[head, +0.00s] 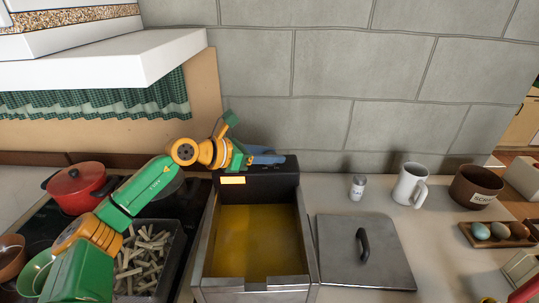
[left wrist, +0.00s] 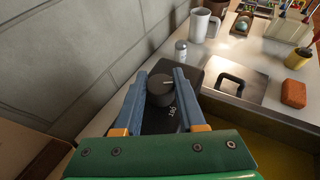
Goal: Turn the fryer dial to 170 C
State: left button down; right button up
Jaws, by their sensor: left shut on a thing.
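The fryer (head: 299,235) stands in the middle of the head view, its open basin full of yellow oil (head: 250,235). Its black control box (head: 275,182) is at the back, against the stone wall. My left gripper (head: 277,159) reaches over the top of this box. In the left wrist view the black round dial (left wrist: 160,92) sits between the blue fingers of the gripper (left wrist: 165,82), which is shut on it. A pale pointer line shows on the dial's top. White figures beside it look like 190; other markings are hidden. My right gripper is not in view.
The fryer's lid (head: 350,265) lies flat to the right. A shaker (head: 357,187), a white mug (head: 408,184) and a brown pot (head: 476,187) stand behind it. A tray of cut fries (head: 170,270) and a red pot (head: 76,187) are at left.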

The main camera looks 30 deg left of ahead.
pick_arm(q)
jog(key=shift+f, duration=0.1)
jog(key=c, duration=0.5)
grip_release()
jog(key=shift+s+a, duration=0.1)
jog(key=b+v, duration=0.4)
jog(key=v, duration=0.2)
jog(key=shift+s+b, duration=0.15)
jog(key=shift+b, duration=0.2)
jog(key=shift+s+a, duration=0.15)
jog(key=shift+s, duration=0.05)
jog(key=shift+r, duration=0.3)
jog(key=shift+w, duration=0.1)
